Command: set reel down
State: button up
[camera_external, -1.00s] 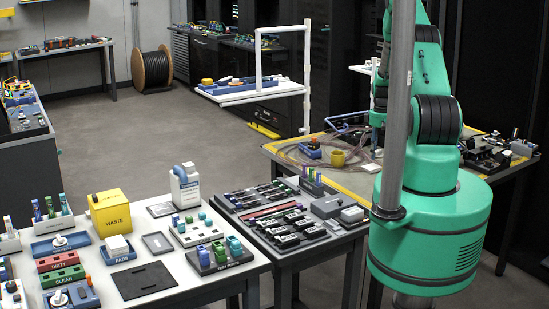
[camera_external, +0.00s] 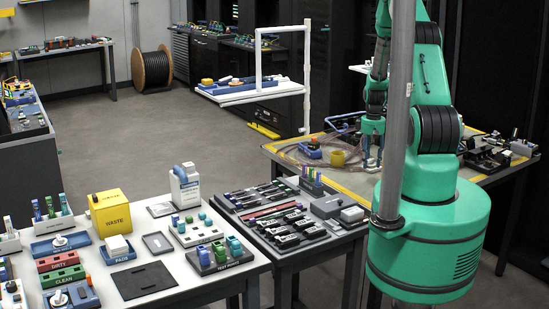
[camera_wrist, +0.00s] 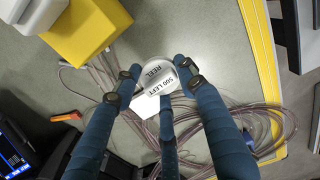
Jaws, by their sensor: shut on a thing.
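The reel (camera_wrist: 157,74) is a round white piece with "REEL" and "500 LEFT" printed on it. In the wrist view it sits between the fingertips of my gripper (camera_wrist: 157,82), whose dark blue fingers are shut on it. Part of the reel is hidden by the fingers. In the external view my gripper (camera_external: 372,160) points down at the yellow-edged table (camera_external: 357,183), beside the grey pole. The reel is too small there to make out, and I cannot tell whether it touches the table.
Clear tubing or cable (camera_wrist: 235,122) lies coiled around the reel. A yellow box (camera_wrist: 88,28) stands at upper left in the wrist view, and an orange-handled tool (camera_wrist: 65,117) lies left. A dark device with a blue screen (camera_wrist: 12,145) is at lower left. Grey tabletop above the reel is clear.

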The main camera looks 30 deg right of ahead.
jog(key=shift+m, duration=0.4)
jog(key=s+a+b, duration=0.3)
jog(key=s+a, duration=1.1)
jog(key=a, duration=0.1)
jog(key=shift+s+b, duration=0.4)
jog(key=b, duration=0.1)
send_over(353, 183)
jog(key=shift+f, duration=0.75)
jog(key=shift+f, duration=0.1)
jog(key=shift+f+b, duration=0.4)
jog(key=shift+f, duration=1.3)
jog(key=shift+f, duration=0.2)
jog(key=o, duration=1.2)
jog(key=shift+c, duration=0.2)
